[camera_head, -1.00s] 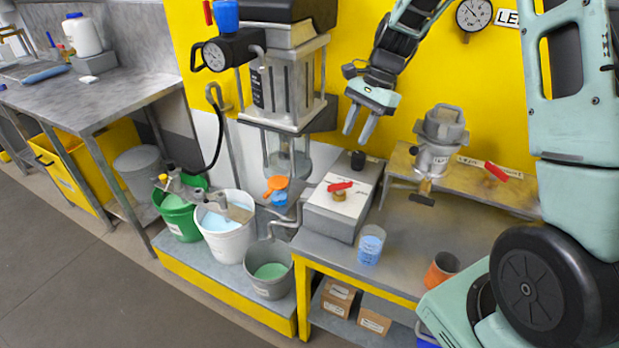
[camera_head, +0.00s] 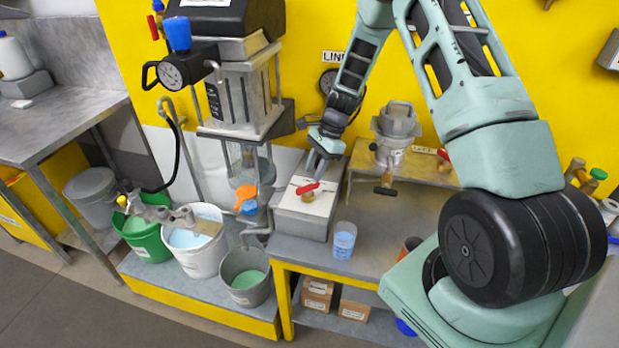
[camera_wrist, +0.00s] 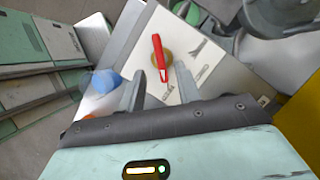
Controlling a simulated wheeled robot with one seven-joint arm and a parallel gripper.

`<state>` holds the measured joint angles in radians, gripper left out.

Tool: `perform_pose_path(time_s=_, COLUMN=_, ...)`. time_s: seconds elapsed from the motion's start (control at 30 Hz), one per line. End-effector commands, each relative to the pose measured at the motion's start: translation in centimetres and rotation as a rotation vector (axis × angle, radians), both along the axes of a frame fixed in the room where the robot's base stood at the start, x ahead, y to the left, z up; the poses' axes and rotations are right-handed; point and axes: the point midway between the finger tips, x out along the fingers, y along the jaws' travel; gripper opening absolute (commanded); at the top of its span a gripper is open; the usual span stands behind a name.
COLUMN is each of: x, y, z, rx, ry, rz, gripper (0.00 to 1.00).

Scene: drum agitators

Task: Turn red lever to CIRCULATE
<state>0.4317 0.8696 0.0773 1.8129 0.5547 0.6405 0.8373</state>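The red lever (camera_head: 308,188) sits on a brass-coloured hub on the pale top plate of a grey box (camera_head: 302,222). In the wrist view the lever (camera_wrist: 160,58) points along the picture's vertical, slightly tilted. The plate (camera_wrist: 190,72) carries markings too small to read. My gripper (camera_head: 315,168) is just above and behind the lever in the head view. In the wrist view its two fingers (camera_wrist: 161,88) are spread apart and empty, with the lever's near end ahead of the gap between them. I cannot tell whether a finger touches the plate.
A glass with blue contents (camera_head: 344,240) stands at the box's right. A metal vessel (camera_head: 393,135) and a second red handle (camera_head: 443,154) are on the shelf behind. The mixer column (camera_head: 245,90) rises at the left, with buckets (camera_head: 203,240) below. The bench front is clear.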

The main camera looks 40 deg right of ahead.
Motion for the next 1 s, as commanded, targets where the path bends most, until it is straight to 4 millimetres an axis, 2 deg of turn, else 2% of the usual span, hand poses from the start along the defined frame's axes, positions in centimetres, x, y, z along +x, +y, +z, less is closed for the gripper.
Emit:
perform_pose_path(time_s=0.1, x=0.0, y=0.9, z=-1.8, rx=0.002, ry=0.004, rz=0.001, gripper=0.34)
perform_pose_path(time_s=0.3, x=0.2, y=1.6, z=-3.8, rx=0.001, ry=0.001, rz=0.0, gripper=0.34)
perform_pose_path(time_s=0.67, x=0.3, y=1.8, z=-4.3, rx=0.0, ry=-0.001, rz=0.001, gripper=0.34)
perform_pose_path(time_s=0.73, x=0.3, y=1.8, z=-4.3, rx=0.0, ry=-0.001, rz=0.001, gripper=0.2)
perform_pose_path(time_s=0.8, x=0.3, y=1.8, z=-4.3, rx=0.0, ry=-0.001, rz=0.001, gripper=0.0)
perform_pose_path(time_s=1.0, x=0.3, y=1.8, z=-4.3, rx=0.0, ry=-0.001, rz=0.003, gripper=0.0)
